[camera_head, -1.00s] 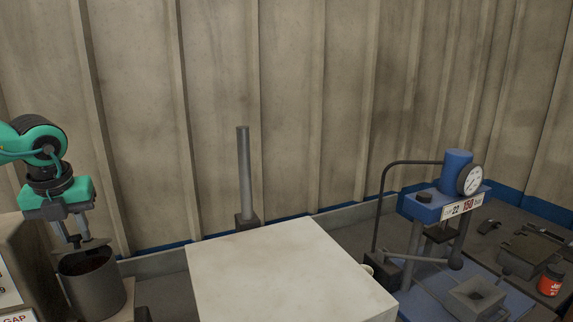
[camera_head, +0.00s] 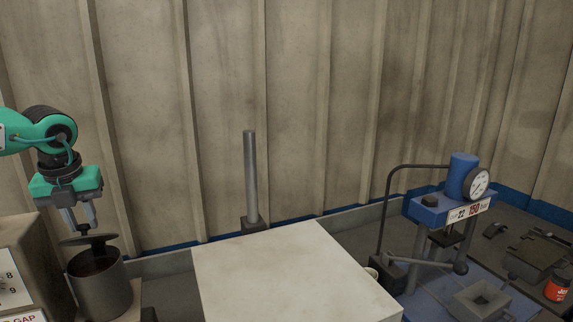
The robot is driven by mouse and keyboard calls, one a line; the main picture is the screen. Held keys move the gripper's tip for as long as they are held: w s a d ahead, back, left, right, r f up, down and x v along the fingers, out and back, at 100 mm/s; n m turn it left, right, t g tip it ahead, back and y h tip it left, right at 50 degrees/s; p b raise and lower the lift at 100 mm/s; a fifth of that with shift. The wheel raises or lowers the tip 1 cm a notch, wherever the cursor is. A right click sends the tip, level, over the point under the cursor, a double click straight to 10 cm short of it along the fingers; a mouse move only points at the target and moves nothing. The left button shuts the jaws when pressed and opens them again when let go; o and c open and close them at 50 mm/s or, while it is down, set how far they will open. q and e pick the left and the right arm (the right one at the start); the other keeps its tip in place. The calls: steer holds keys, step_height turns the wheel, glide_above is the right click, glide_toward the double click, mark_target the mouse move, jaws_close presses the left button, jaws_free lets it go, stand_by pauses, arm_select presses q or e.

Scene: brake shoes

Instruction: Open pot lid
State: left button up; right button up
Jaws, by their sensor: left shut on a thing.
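The pot (camera_head: 102,290) is a dark grey cylinder at the lower left of the head view, with its top opening partly showing a dark reddish inside. The dark round lid (camera_head: 74,241) is above the pot's rim, apart from most of the opening. My left gripper (camera_head: 86,227) points down from the upper left, with its fingers shut on the lid at its top. The exact grip point is small and hard to make out. My right gripper does not show.
A pale box-like block (camera_head: 290,275) fills the middle front. A grey post (camera_head: 250,180) rises behind the block. A box with a dial (camera_head: 14,275) is left of the pot.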

arm_select(q)
steer(key=shift+w+a+r, duration=0.1)
stand_by(0.3)
steer(key=shift+w+a+r+p, duration=0.1)
steer(key=shift+w+r+p, duration=0.15)
steer(key=shift+p, duration=0.25)
steer(key=shift+w+a+r+p, duration=0.25)
steer(key=shift+w+p, duration=0.15)
steer(key=shift+p, duration=0.25)
steer(key=shift+w+a+f+g, duration=0.1)
steer(key=shift+w+g, duration=0.1)
steer(key=shift+g, duration=0.1)
